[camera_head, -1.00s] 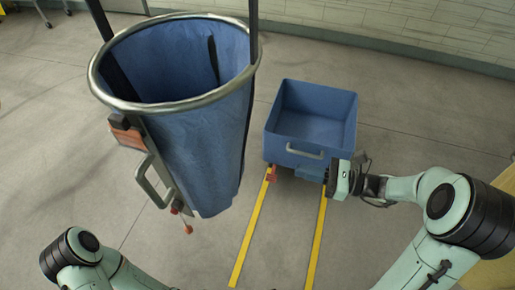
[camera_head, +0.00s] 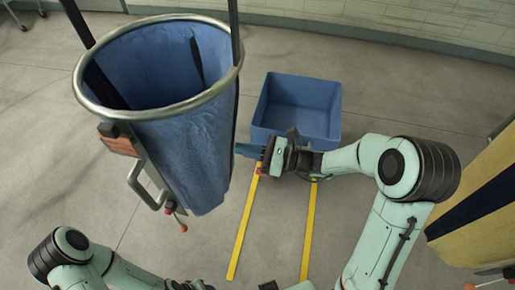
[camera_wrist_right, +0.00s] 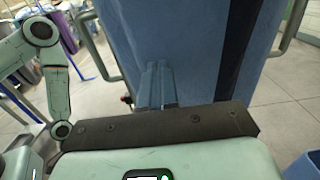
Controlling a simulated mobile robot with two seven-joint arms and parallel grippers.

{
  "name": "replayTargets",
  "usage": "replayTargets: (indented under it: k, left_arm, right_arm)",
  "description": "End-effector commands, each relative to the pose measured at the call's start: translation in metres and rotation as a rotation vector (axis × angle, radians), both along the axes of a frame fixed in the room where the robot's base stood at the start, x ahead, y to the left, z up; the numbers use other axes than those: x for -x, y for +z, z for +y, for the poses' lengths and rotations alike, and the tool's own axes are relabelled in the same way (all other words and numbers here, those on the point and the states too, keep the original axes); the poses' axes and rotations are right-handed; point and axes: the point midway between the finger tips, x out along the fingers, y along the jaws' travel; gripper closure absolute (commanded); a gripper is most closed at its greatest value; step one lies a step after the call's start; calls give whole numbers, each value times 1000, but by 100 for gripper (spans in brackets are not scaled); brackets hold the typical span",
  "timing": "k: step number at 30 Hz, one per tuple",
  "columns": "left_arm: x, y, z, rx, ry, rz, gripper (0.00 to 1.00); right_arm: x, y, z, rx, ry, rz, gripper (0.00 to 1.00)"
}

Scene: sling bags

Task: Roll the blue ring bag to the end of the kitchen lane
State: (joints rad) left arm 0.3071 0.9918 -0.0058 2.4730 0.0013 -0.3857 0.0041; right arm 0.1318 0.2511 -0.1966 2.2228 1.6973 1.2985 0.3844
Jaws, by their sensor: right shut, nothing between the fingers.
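The blue ring bag (camera_head: 185,140) hangs open from a round metal ring at the left in the head view. A metal handle (camera_head: 143,185) and a small red-tipped lever (camera_head: 181,226) are on its near side. My right gripper (camera_head: 246,151) is shut and empty, with its fingertips close to the bag's right side; contact is unclear. In the right wrist view, the closed fingers (camera_wrist_right: 156,85) point at the blue bag cloth (camera_wrist_right: 200,40). Two yellow floor lines (camera_head: 243,222) mark a lane. My left gripper (camera_head: 190,285) is barely in view at the bottom edge.
A blue open bin (camera_head: 300,105) stands at the far end of the yellow lines, partly hidden by my right gripper. A yellow and dark striped block (camera_head: 485,200) is at the right. A pale wall runs along the back. Floor between the lines is clear.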

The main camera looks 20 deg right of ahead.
Motion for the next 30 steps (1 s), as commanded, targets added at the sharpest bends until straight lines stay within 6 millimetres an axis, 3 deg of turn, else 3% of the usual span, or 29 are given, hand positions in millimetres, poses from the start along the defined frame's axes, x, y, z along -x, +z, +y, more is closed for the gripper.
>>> replayTargets:
  k: [12,20,30]
  left_arm:
    - [0,0,0,0,0,0,54]
    - [3,-4,0,0,0,3,54]
    - [3,-4,0,0,0,3,54]
  right_arm:
    - [-2,-1,3,1,0,-1,100]
    - [-19,-1,28,1,-1,-1,100]
    - [-22,1,29,3,-4,-3,100]
